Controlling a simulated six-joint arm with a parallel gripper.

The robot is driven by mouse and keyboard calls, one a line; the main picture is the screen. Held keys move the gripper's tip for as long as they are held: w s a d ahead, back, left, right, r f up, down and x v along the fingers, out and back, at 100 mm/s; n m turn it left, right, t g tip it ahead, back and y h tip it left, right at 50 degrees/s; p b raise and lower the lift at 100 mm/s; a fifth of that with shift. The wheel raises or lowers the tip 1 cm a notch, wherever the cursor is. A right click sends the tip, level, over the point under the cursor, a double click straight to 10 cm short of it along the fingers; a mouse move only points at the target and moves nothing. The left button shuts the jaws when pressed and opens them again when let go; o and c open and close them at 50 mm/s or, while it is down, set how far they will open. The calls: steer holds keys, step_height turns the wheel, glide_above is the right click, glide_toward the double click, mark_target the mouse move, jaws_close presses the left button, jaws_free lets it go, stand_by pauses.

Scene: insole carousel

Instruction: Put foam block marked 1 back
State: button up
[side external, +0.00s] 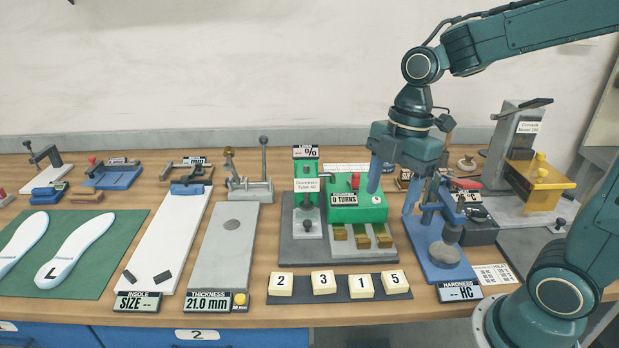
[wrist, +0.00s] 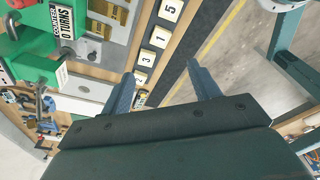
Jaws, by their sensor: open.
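The foam block marked 1 (side external: 361,287) is a small cream block with a black 1 on top. It sits on a dark strip (side external: 309,289) at the front of the bench, between the blocks marked 3 (side external: 324,282) and 5 (side external: 394,282). In the wrist view the block marked 1 (wrist: 160,37) lies beyond the fingers, in the row. My gripper (side external: 395,188) is open and empty, well above the bench and behind the row. Its two fingers also show, spread apart, in the wrist view (wrist: 160,74).
The block marked 2 (side external: 280,284) is at the row's left end. Behind the row stands the green durometer machine (side external: 358,207) with a counter. A blue hardness stand (side external: 437,262) is right of it. A grey thickness plate (side external: 222,250) lies to the left.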

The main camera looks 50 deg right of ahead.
steer(key=s+d+r+m+t+h, duration=0.1)
steer(key=s+r+m+t, duration=0.4)
steer(key=s+m, duration=0.5)
steer(key=d+m, duration=0.1)
steer(key=m, duration=0.5)
steer(key=shift+h, duration=0.4)
